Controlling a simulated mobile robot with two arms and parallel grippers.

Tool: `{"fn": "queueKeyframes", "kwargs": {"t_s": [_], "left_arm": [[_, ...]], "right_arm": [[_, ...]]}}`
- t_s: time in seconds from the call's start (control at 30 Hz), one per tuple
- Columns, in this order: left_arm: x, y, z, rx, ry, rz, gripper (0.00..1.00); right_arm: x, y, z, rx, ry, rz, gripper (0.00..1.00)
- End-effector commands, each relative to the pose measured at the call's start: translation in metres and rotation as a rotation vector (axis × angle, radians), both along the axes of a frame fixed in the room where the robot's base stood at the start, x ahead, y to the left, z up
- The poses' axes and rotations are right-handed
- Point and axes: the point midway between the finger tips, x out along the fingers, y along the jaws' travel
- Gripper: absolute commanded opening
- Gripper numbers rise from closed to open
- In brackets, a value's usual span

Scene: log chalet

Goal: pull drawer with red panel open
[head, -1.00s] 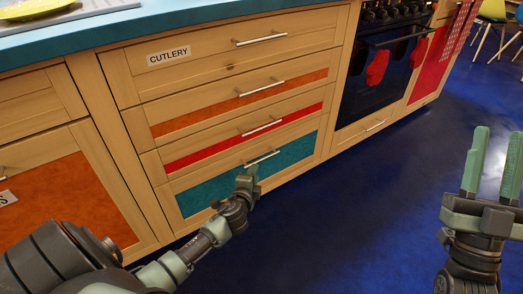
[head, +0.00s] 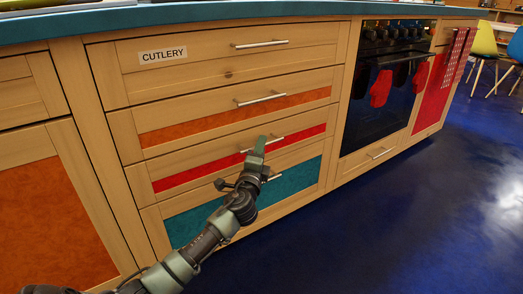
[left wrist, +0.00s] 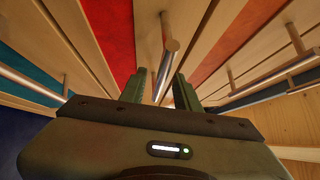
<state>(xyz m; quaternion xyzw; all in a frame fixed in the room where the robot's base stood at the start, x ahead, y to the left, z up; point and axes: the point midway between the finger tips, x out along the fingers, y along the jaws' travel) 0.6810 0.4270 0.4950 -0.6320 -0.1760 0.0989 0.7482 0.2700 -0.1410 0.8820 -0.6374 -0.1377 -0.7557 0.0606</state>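The drawer with the red panel (head: 205,172) is the third one down in the wooden cabinet, and it looks closed. Its metal bar handle (head: 278,139) is partly hidden by my left gripper (head: 259,146). The left wrist view shows the red panel (left wrist: 116,38) and the handle (left wrist: 170,46) lying in the gap between the two fingers of my left gripper (left wrist: 160,88). The fingers are apart, with space on both sides of the bar. My right gripper is out of view.
A drawer with an orange panel (head: 215,120) is above and one with a teal panel (head: 205,213) below, both closed. The top drawer has a CUTLERY label (head: 163,56). An oven (head: 382,105) stands to the right. The blue floor (head: 400,230) in front is clear.

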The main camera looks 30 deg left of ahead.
Motion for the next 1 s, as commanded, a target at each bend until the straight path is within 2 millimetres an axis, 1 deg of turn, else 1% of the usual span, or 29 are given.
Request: {"fn": "queueKeyframes", "kwargs": {"t_s": [0.03, 0.13, 0.43, 0.53, 0.57, 1.0], "left_arm": [[0.0051, 0.0026, -0.0002, 0.0, -0.001, 0.001, 0.32], [0.0103, 0.0048, 0.0009, 0.0, 0.0, 0.001, 0.32], [0.0122, 0.0053, 0.0018, 0.0, 0.001, 0.0, 0.32], [0.0121, 0.0052, 0.0017, -0.001, 0.001, 0.0, 0.04], [0.0121, 0.0052, 0.0017, -0.001, 0.001, 0.0, 0.0], [0.012, 0.0051, 0.001, -0.002, 0.001, 0.0, 0.0]], "right_arm": [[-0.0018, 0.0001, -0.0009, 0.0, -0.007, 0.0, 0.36], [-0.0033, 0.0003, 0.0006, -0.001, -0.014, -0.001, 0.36], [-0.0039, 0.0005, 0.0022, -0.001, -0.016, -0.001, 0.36], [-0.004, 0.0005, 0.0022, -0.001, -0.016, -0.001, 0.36], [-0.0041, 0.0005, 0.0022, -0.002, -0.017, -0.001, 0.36], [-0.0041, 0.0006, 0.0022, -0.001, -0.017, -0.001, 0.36]]}}
